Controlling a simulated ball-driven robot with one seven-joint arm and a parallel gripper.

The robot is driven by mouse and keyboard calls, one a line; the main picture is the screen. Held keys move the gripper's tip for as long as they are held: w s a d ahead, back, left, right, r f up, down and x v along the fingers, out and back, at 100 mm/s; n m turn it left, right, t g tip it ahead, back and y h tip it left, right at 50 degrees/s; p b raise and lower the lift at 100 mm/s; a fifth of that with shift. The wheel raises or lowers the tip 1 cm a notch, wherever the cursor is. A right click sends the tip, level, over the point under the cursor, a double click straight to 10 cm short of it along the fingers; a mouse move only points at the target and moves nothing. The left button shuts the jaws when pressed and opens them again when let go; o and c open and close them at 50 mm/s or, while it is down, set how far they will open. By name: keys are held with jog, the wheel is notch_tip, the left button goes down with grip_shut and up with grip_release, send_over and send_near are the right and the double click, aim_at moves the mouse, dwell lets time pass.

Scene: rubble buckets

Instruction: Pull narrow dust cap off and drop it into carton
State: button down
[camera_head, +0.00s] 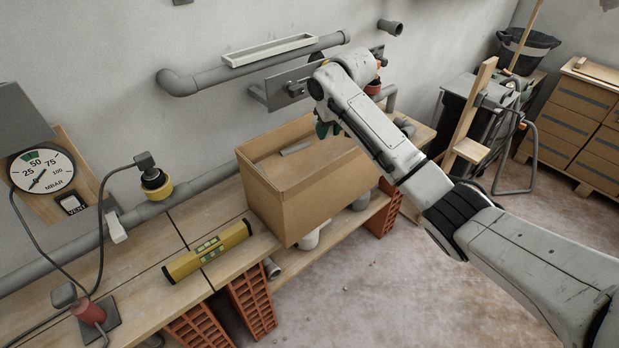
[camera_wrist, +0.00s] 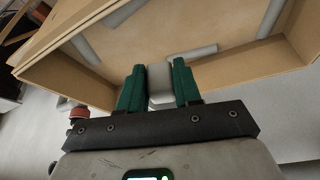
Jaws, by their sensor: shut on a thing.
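My gripper's green fingers (camera_wrist: 157,88) are shut on a pale grey piece, which looks like the narrow dust cap (camera_wrist: 158,78). In the wrist view they point over the open carton (camera_wrist: 90,92). In the head view, only a bit of my gripper (camera_head: 323,128) shows beside my arm, above the right part of the carton (camera_head: 291,208); the held piece is hidden there. The brown carton stands open on the bench. Grey pieces lie inside it, and one grey strip (camera_head: 296,149) shows in the head view.
A metal plate (camera_head: 283,84) with fittings is on the wall behind the carton. A red fitting (camera_head: 373,88) is right of it, partly behind my arm. A yellow level (camera_head: 208,250) lies on the bench left of the carton. A pressure gauge (camera_head: 42,170) stands far left.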

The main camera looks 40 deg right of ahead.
notch_tip(320, 180, down, 2)
jog(key=shift+f+b, duration=0.1)
jog(key=shift+b, duration=0.65)
jog(key=c, duration=0.7)
grip_release()
jog(key=d+v, duration=0.1)
jog(key=v, duration=0.9)
jog(key=shift+s+a+r, duration=0.2)
jog(key=shift+a+r, duration=0.15)
jog(key=shift+a, duration=0.15)
